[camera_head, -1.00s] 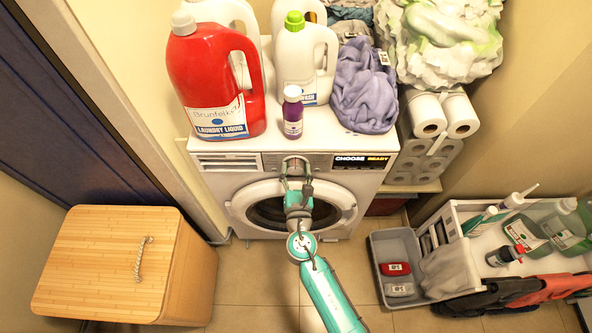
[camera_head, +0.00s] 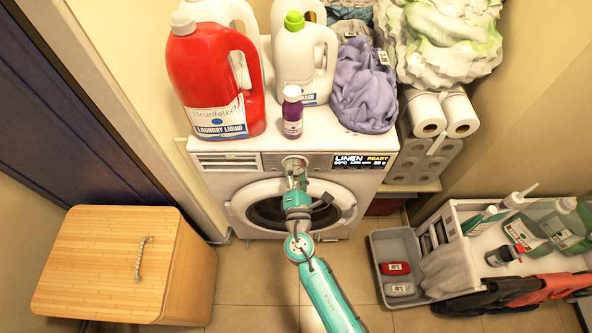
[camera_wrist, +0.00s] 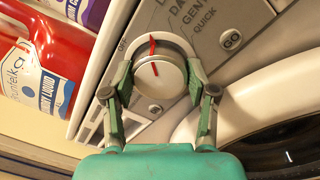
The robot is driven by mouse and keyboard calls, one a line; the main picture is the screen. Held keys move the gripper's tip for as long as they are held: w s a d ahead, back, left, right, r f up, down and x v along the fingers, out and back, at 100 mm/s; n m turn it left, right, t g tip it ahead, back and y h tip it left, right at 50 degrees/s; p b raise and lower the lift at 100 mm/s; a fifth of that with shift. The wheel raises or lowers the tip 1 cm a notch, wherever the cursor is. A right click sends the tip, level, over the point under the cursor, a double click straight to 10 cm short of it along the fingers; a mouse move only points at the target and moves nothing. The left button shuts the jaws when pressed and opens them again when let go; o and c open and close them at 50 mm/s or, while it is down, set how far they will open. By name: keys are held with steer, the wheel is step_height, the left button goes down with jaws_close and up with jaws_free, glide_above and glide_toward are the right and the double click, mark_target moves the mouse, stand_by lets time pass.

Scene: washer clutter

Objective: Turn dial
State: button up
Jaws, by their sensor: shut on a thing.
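The round silver dial (camera_wrist: 158,78) with a red mark sits on the washer's control panel. It shows large in the wrist view, between my fingers, with another red mark just above it. My gripper (camera_wrist: 160,72) has one finger on each side of the dial and is shut on it. In the head view my gripper (camera_head: 296,172) reaches the panel from the front and partly covers the dial (camera_head: 294,161). The washer (camera_head: 221,183) has a lit display (camera_head: 361,161) reading LINEN and READY. Its round door is below, partly behind my arm.
A red detergent jug (camera_head: 213,80), a white jug (camera_head: 301,65), a purple bottle (camera_head: 292,113) and purple cloth (camera_head: 364,90) stand on top. A wooden hamper (camera_head: 110,255) is left; a grey bin (camera_head: 397,246) and rack are right. The floor between is clear.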

steer(key=m, duration=0.6)
steer(key=shift+f+h, duration=0.15)
steer(key=shift+h, duration=0.25)
steer(key=o, duration=1.2)
steer(key=s, duration=1.2)
steer(key=shift+a+f, duration=0.1)
steer(key=shift+f, duration=0.25)
